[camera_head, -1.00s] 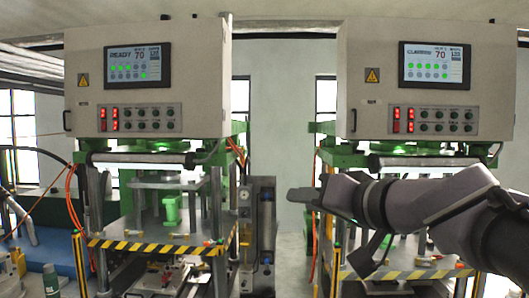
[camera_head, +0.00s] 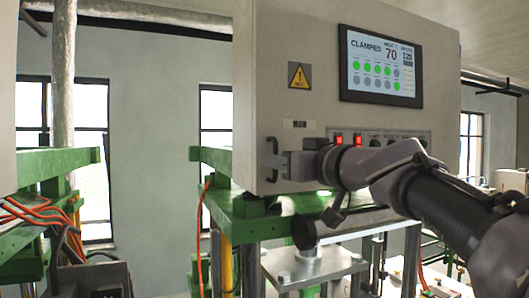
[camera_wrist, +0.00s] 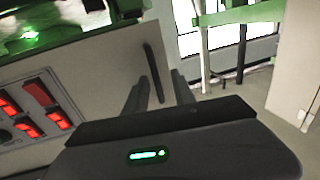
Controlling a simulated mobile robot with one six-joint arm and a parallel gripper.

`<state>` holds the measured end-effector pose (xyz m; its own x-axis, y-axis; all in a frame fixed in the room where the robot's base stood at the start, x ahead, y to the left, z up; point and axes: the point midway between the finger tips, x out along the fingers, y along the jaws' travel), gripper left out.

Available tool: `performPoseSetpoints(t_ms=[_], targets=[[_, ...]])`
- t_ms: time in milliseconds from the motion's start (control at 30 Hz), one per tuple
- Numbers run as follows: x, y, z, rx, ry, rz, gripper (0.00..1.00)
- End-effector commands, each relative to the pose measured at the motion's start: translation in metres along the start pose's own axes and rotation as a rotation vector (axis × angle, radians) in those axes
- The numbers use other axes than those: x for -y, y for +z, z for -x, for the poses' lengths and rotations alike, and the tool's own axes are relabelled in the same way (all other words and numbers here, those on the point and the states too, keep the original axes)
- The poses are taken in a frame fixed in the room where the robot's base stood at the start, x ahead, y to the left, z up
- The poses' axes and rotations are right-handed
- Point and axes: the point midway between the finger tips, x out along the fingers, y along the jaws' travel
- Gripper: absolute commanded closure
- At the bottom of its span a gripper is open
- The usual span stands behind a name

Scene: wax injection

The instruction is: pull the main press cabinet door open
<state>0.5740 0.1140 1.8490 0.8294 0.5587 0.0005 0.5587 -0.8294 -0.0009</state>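The main press cabinet (camera_head: 300,110) is a large pale box with its door shut, a screen reading CLAMPED and a warning sign. Its dark vertical bar handle (camera_head: 270,153) is at the lower left of the front. My gripper (camera_head: 284,164) is right at the handle, reaching in from the right. In the wrist view my gripper (camera_wrist: 160,90) is open, with its two dark fingers apart. The handle (camera_wrist: 152,70) shows between and beyond the fingertips. I cannot tell whether a finger touches it.
A green press frame (camera_head: 245,210) stands under the cabinet. Another pale cabinet (camera_head: 110,3) is cut off at the left, above green beams and orange cables (camera_head: 40,215). The gap between the two machines is open at cabinet height, with windows behind.

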Motion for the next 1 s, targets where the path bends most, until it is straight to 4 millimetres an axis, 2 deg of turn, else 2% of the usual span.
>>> performPoseSetpoints(t_ms=[333,500,1000], targets=[[-0.0011,0.001,-0.0014,0.001,0.0,0.0,0.69],[-0.001,0.001,-0.0015,0.001,0.0,0.0,1.0],[-0.001,0.001,-0.0016,0.001,0.0,-0.001,1.0]])
